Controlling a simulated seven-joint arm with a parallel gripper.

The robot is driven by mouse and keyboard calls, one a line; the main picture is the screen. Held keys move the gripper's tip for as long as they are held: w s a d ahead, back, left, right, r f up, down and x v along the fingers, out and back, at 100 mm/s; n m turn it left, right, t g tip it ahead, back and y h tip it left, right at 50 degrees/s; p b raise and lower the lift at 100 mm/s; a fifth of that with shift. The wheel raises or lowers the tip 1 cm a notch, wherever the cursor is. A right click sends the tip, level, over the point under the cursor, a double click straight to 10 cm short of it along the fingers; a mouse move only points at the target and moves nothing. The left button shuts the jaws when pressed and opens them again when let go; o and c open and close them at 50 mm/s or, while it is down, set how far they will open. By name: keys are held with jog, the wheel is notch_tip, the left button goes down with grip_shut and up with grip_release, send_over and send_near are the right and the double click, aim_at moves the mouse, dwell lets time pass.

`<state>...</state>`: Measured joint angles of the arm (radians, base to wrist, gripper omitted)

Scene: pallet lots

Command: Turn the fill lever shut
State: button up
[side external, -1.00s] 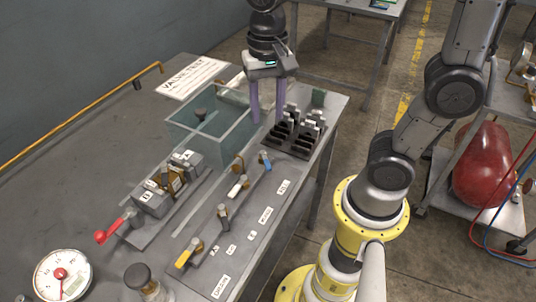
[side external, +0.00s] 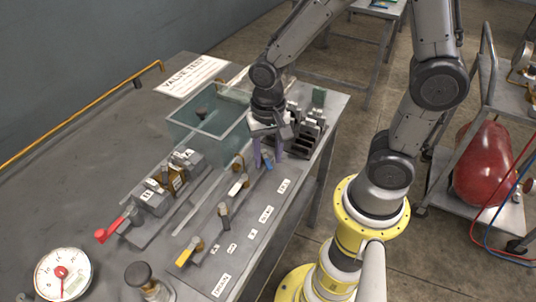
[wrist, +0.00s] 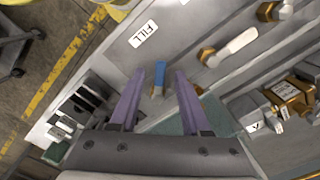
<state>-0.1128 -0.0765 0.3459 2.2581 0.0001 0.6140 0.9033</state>
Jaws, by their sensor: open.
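The fill lever is a short blue handle (side external: 267,163) on the grey valve panel, beside the FILL label (side external: 284,186). In the wrist view the blue lever (wrist: 159,74) shows between my two purple fingers, just below the FILL label (wrist: 143,34). My gripper (side external: 268,164) is open and points down over the blue lever, with one finger on each side of it. In the wrist view my gripper (wrist: 158,75) holds nothing. I cannot tell whether either finger touches the lever.
A white lever (side external: 238,185) on a brass valve is close by, with grey and yellow (side external: 186,253) levers further along. A glass tank (side external: 207,115) stands behind my gripper, and a black slotted rack (side external: 305,135) is to its right. A red-handled valve (side external: 112,229) is at left.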

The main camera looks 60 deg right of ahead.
grip_shut()
jog(key=shift+w+m, duration=0.1)
jog(key=shift+m, duration=0.3)
jog(key=m, duration=0.1)
jog(key=w+m, duration=0.1)
jog(key=m, duration=0.1)
jog(key=shift+a+m, duration=0.3)
jog(key=shift+a, duration=0.1)
jog(key=shift+w+a+m, duration=0.1)
jog(key=shift+w+m, duration=0.3)
jog(key=shift+m, duration=0.7)
jog(key=shift+w+a+m, duration=0.1)
jog(key=shift+w+m, duration=0.3)
jog(key=shift+m, duration=0.7)
jog(key=shift+w, duration=0.1)
grip_release()
